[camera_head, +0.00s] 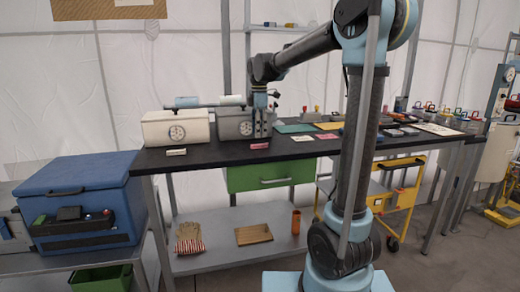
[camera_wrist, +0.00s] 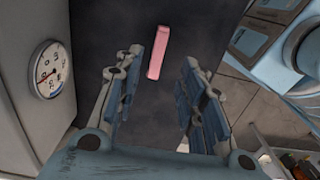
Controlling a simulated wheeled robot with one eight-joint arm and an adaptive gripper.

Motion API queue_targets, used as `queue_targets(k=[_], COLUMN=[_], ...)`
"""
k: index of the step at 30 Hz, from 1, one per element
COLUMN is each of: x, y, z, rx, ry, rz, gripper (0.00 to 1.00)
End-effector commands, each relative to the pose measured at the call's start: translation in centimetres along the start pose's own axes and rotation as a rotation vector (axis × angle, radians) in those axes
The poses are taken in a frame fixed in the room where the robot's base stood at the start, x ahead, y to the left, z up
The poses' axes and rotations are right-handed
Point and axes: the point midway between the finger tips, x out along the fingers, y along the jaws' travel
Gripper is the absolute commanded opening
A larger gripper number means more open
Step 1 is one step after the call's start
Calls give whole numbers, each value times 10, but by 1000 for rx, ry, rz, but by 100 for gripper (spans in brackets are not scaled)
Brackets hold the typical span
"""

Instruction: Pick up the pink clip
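The pink clip (camera_wrist: 160,51) is a small flat bar lying on the dark tabletop. In the wrist view it shows beyond the gap between my fingers, unobstructed. In the head view the pink clip (camera_head: 260,146) lies near the table's front edge, just below my gripper. My gripper (camera_wrist: 165,97) is open and empty, with its two blue-padded fingers apart. In the head view my gripper (camera_head: 262,130) points down in front of the grey box, above the clip.
A grey box with a dial (camera_head: 233,125) stands close behind my gripper. A white box with a dial (camera_head: 174,128) is to its left, with a cream clip (camera_head: 176,152) in front. A white card (camera_head: 303,138) lies to the right. The black table (camera_head: 210,158) is clear around the pink clip.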

Motion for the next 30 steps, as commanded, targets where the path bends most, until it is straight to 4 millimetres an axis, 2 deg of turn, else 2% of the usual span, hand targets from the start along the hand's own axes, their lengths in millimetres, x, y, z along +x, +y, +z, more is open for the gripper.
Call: queue_targets(k=[5, 15, 25, 26, 27, 30], x=[9, 50, 56, 56, 56, 56], y=[1, 5, 5, 5, 5, 5], z=[0, -2, -2, -2, -2, -2], rx=[0, 0, 0, 0, 0, 0], ry=[0, 0, 0, 0, 0, 0], rz=[0, 0, 0, 0, 0, 0], gripper=[37, 37, 37, 34, 25, 9])
